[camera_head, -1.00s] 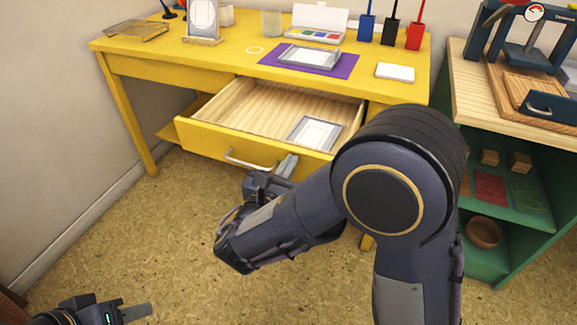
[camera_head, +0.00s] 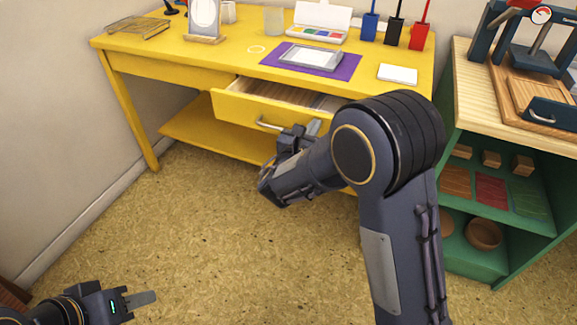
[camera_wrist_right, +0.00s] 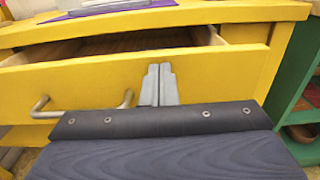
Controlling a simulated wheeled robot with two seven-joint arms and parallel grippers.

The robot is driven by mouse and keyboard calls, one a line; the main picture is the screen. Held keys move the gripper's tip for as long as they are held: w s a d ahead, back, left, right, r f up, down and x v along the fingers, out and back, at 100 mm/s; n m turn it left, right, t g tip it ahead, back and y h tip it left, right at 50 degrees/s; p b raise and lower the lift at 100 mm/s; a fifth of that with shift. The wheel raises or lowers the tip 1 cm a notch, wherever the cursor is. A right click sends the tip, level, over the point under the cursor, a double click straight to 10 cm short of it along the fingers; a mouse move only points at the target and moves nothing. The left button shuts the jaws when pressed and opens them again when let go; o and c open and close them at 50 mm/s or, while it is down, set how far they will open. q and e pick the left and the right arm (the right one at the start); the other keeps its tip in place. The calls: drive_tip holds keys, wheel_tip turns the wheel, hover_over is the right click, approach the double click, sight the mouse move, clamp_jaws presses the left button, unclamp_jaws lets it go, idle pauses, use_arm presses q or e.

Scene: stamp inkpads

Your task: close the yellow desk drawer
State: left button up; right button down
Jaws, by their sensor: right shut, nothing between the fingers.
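The yellow desk (camera_head: 180,62) stands against the wall. Its drawer (camera_head: 236,106) is partly open, with a narrow strip of its wooden inside (camera_head: 280,92) showing. The silver handle (camera_head: 268,125) is on the drawer front and also shows in the right wrist view (camera_wrist_right: 80,112). My right gripper (camera_head: 314,128) is shut and empty, at the drawer front to the right of the handle. In the right wrist view its fingertips (camera_wrist_right: 159,72) meet the drawer front (camera_wrist_right: 215,80), seemingly touching it. My left gripper (camera_head: 145,299) is low at the front left, away from the desk; its finger gap is unclear.
The desktop holds a purple mat (camera_head: 335,70) with a grey-framed pad, a paint box (camera_head: 318,33), several cups and a white card (camera_head: 397,74). A green shelf (camera_head: 455,250) stands right of the desk. Floor (camera_head: 200,230) in front is clear.

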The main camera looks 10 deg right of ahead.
drive_tip(key=x, duration=1)
drive_tip(key=shift+w+d, duration=0.2)
drive_tip(key=shift+w, duration=0.05)
drive_tip(key=shift+w+d+r, duration=0.15)
drive_tip(key=shift+d+r, duration=0.05)
